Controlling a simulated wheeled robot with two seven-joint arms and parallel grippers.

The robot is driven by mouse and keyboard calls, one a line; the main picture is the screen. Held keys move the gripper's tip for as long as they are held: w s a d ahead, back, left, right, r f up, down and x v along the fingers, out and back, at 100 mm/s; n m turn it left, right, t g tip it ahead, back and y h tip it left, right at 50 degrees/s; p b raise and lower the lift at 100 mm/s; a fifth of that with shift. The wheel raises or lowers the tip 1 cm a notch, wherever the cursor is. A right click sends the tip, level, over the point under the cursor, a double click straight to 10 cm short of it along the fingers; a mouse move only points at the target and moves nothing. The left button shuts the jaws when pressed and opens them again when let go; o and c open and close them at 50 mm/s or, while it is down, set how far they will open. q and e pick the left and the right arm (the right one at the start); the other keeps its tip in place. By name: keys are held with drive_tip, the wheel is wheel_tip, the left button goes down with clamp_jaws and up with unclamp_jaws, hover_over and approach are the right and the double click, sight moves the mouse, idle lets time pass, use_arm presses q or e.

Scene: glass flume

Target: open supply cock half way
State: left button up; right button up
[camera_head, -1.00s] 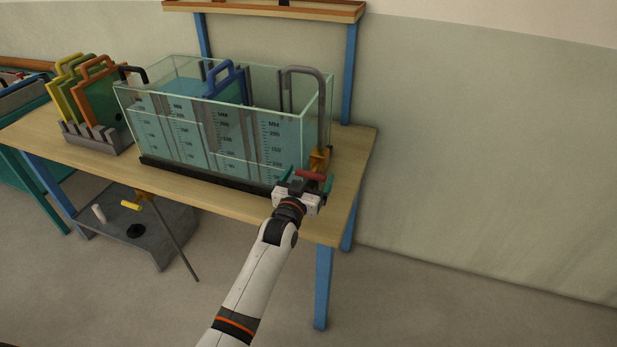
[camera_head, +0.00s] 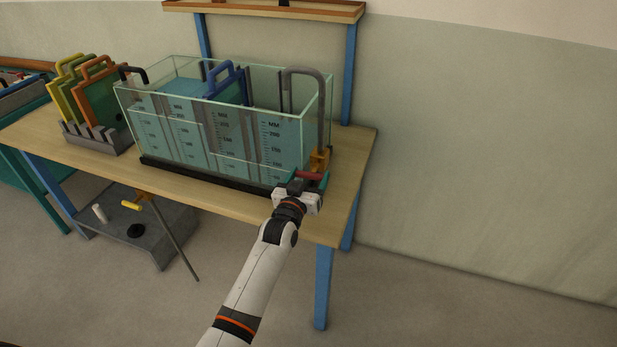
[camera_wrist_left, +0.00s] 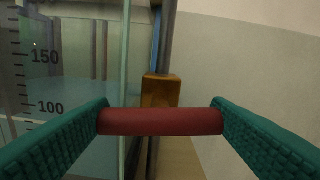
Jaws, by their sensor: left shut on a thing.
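The supply cock is a brass-coloured body (camera_head: 320,158) at the right end of the glass flume (camera_head: 222,125), below a grey bent pipe (camera_head: 321,105). Its red handle (camera_head: 309,176) lies just in front of the body. My left gripper (camera_head: 308,178) is shut on this handle. In the left wrist view the red handle (camera_wrist_left: 160,121) spans level between the two teal fingers, one at each end, with the brass body (camera_wrist_left: 160,90) behind it. The joint between handle and body is hidden. My right gripper is in neither view.
The flume stands on a wooden table (camera_head: 345,190) with blue legs, holding water and a blue-handled gate (camera_head: 225,70). A rack (camera_head: 97,138) of coloured gates stands at the left. A grey stand (camera_head: 150,240) is below. Open floor lies to the right.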

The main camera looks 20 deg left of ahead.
use_arm(q)
drive_tip(key=n, duration=0.4)
drive_tip(key=shift+p, duration=0.35)
drive_tip(key=shift+a+f+n, duration=0.1)
drive_tip(key=shift+n, duration=1.4)
drive_tip(key=o, duration=1)
drive_tip(key=s, duration=1.2)
drive_tip(key=shift+a, duration=0.2)
